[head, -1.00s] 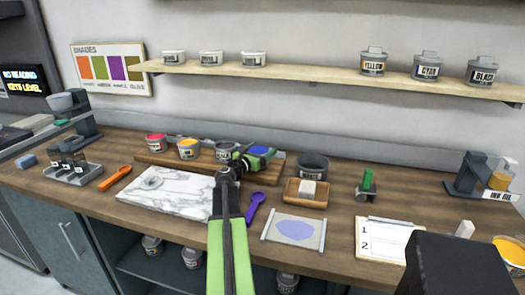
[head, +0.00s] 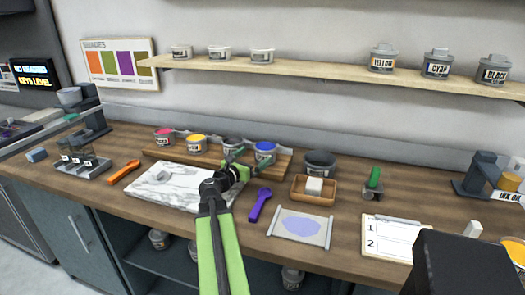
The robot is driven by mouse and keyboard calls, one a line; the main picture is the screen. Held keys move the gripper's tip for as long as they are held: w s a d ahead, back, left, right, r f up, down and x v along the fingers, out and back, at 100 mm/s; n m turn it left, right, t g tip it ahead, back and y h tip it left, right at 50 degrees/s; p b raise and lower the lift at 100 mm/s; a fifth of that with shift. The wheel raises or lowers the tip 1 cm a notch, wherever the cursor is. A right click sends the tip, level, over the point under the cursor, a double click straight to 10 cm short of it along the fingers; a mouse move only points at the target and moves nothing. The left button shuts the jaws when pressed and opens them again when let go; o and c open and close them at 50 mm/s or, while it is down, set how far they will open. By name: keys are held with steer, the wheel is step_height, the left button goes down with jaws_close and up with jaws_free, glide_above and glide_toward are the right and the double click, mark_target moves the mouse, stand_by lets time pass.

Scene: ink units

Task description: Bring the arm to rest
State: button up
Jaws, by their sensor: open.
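My green and black arm (head: 218,250) reaches up from the bottom middle over the counter. My gripper (head: 250,160) is open, with nothing seen between its fingers. I cannot tell the exact gap to either pot.
Red (head: 164,138) and yellow (head: 196,144) pots stand in the rack. A purple spoon (head: 260,205), a sheet with a lilac patch (head: 300,226), a wooden tray (head: 315,198) and a clipboard (head: 393,237) lie to the right. An orange tool (head: 124,172) lies left.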

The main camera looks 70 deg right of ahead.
steer(key=shift+w+a, duration=0.1)
steer(key=shift+a, duration=0.4)
